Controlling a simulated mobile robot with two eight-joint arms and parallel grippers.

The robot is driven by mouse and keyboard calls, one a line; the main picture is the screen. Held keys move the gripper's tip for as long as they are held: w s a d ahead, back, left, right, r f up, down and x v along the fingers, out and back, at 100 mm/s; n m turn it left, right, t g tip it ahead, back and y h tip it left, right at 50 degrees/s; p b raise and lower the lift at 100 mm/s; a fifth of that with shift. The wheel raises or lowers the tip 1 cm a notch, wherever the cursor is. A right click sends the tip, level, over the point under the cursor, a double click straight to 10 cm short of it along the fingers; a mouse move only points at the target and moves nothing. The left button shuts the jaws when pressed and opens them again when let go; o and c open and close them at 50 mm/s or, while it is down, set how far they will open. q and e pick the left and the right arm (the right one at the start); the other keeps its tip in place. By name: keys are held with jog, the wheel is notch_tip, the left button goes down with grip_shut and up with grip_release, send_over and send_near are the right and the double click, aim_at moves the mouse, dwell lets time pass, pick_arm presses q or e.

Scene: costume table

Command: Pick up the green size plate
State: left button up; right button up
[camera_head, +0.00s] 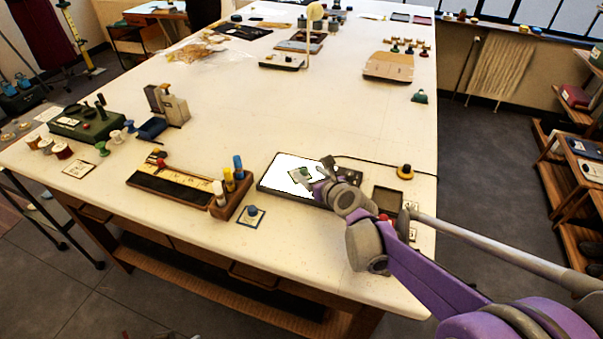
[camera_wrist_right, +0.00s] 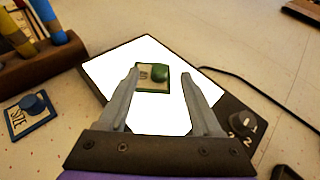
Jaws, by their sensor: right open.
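The green size plate (camera_wrist_right: 153,77) is a small pale square with a green border and a round green knob. It lies on the bright white panel of a dark-framed light box (camera_wrist_right: 98,91). In the head view the plate (camera_head: 301,174) shows just left of my right gripper (camera_head: 316,180). In the right wrist view my right gripper (camera_wrist_right: 172,75) is open, its two fingers apart on either side of the plate, with the plate nearer the left finger. I cannot tell how high the fingertips are above the panel. My left gripper is not in view.
A blue-knobbed size plate (camera_head: 251,214) lies left of the light box. A wooden block (camera_head: 231,194) holding several coloured sticks stands beside it. The table's middle (camera_head: 290,110) is clear.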

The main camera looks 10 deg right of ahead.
aim_at(305, 170)
jog(key=x, duration=0.3)
jog(key=shift+w+f, duration=0.1)
jog(key=shift+c, duration=0.2)
grip_shut()
